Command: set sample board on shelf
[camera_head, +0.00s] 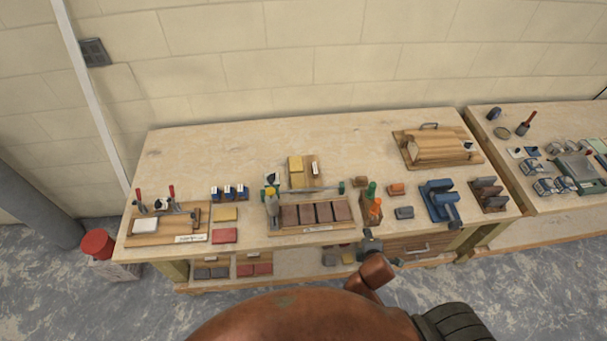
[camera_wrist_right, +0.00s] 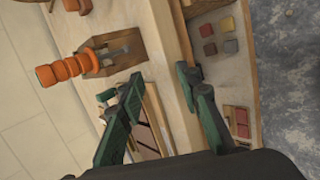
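The sample board (camera_head: 297,230) is a wooden board with a row of dark red-brown tiles and a small label. It lies on the bench near the front edge, with a bar with green ends along its back. Part of it shows behind the fingers in the right wrist view (camera_wrist_right: 153,122). The shelf (camera_head: 300,278) is the lower level under the bench top, partly hidden by my body. My right gripper (camera_head: 370,242) is by the bench's front edge, right of the board. In the wrist view its green fingers (camera_wrist_right: 150,88) are apart with nothing held. My left gripper is out of view.
A wooden tool block (camera_head: 368,218) with orange and green handles stands right of the board, close to my right gripper. A blue tool (camera_head: 440,200) stands farther right. Red and grey tiles (camera_head: 254,269) lie on the lower shelf. The back of the bench is mostly clear.

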